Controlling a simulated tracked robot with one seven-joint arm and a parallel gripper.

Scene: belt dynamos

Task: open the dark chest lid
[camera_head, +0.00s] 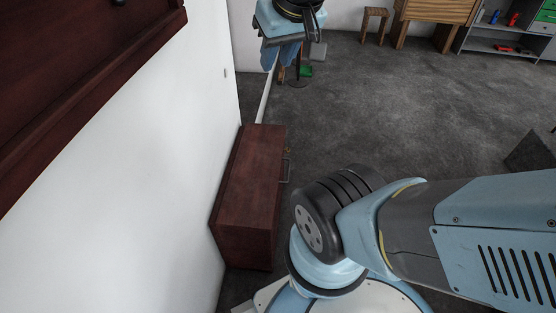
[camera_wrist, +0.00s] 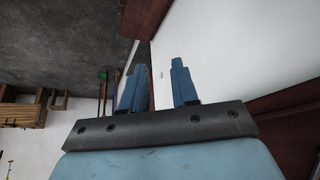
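The dark chest (camera_head: 252,190) is reddish brown and stands on the floor against the white wall in the head view. Its lid looks shut, and a metal handle (camera_head: 286,171) is on its right side. My gripper (camera_head: 280,62) is at the top of the head view, well apart from the chest. In the wrist view my gripper (camera_wrist: 160,78) has its two blue fingers spread with nothing between them. A dark red edge shows at the top of the wrist view; I cannot tell whether it is the chest.
Dark red wooden furniture (camera_head: 75,70) fills the upper left beside the white wall (camera_head: 170,150). A wooden stool (camera_head: 375,23), a wooden cabinet (camera_head: 435,12) and a grey shelf (camera_head: 500,40) stand at the back. The grey floor (camera_head: 400,110) right of the chest is mostly clear.

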